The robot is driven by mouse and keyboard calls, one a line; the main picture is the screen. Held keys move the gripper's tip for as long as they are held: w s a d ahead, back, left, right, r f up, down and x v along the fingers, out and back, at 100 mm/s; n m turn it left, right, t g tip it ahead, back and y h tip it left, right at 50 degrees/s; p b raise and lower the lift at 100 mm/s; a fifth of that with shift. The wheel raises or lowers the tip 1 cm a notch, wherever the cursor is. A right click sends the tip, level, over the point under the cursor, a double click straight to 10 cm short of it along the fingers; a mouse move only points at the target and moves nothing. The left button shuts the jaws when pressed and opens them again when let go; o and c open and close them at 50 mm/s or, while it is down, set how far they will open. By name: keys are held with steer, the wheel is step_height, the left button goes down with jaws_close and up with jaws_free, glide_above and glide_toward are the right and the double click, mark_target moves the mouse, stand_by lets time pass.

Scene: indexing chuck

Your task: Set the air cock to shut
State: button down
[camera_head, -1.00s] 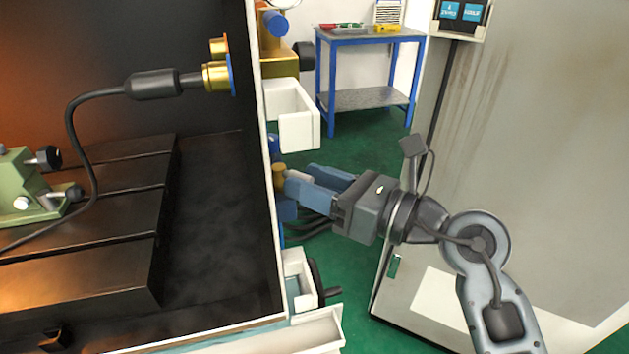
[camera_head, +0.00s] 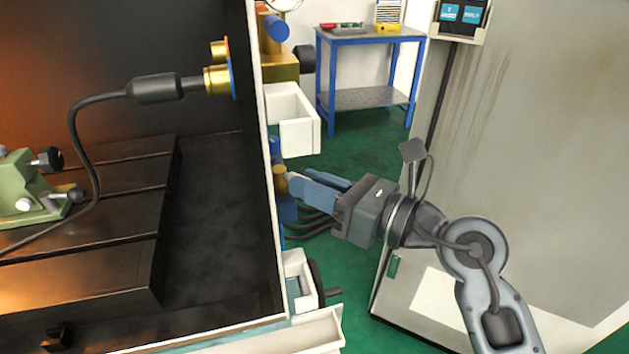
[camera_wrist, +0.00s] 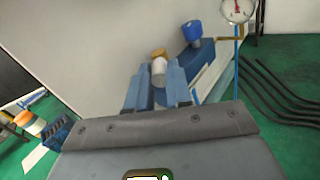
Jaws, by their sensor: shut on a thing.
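The air cock (camera_head: 280,179) shows as a brass-coloured piece on the blue fitting at the machine's right side, low behind the panel edge. In the wrist view, a pale cylindrical grip (camera_wrist: 159,73) with a brass cap (camera_wrist: 158,53) stands between the fingers. My gripper (camera_head: 301,180) reaches in from the right with its blue fingers at the cock. In the wrist view my gripper (camera_wrist: 157,76) is shut on the pale grip. The near finger hides most of that grip in the head view. I cannot read the cock's exact setting.
A blue knob (camera_wrist: 192,31) and a round gauge (camera_wrist: 237,10) stand beside the cock. Dark hoses (camera_head: 308,223) run below. A white open box (camera_head: 297,133) juts out above, and another (camera_head: 298,280) below. A grey cabinet (camera_head: 520,130) stands to the right.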

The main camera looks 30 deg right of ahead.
steer(key=shift+a+r+p, duration=0.1)
steer(key=shift+r+p, duration=0.05)
steer(key=shift+p, duration=0.2)
steer(key=h+p, duration=0.1)
steer(key=m+h+p, duration=0.1)
steer(key=p, duration=0.1)
steer(key=m+t+p, duration=0.1)
steer(key=p, duration=0.1)
steer(key=shift+s+a+r+h, duration=0.2)
steer(key=shift+a+r+h, duration=0.05)
steer(key=shift+a+h, duration=0.15)
steer(key=h+p, duration=0.1)
steer(key=p, duration=0.1)
steer(key=m+p, duration=0.1)
steer(key=p, duration=0.1)
steer(key=shift+s+a+h, duration=0.1)
steer(key=shift+a+h, duration=0.1)
steer(key=shift+h, duration=0.2)
steer(key=shift+a+f+m+t+h+p, duration=0.1)
steer(key=shift+a+m+h+p, duration=0.1)
steer(key=shift+m+h+p, duration=0.4)
steer(key=shift+a+f+m+t+h+p, duration=0.1)
steer(key=shift+a+f+m+h+p, duration=0.1)
steer(key=shift+h+p, duration=0.7)
steer(key=shift+a+f+m+t+h+p, duration=0.15)
steer(key=shift+m+h+p, duration=0.25)
steer(key=shift+p, duration=0.7)
steer(key=shift+a, duration=0.15)
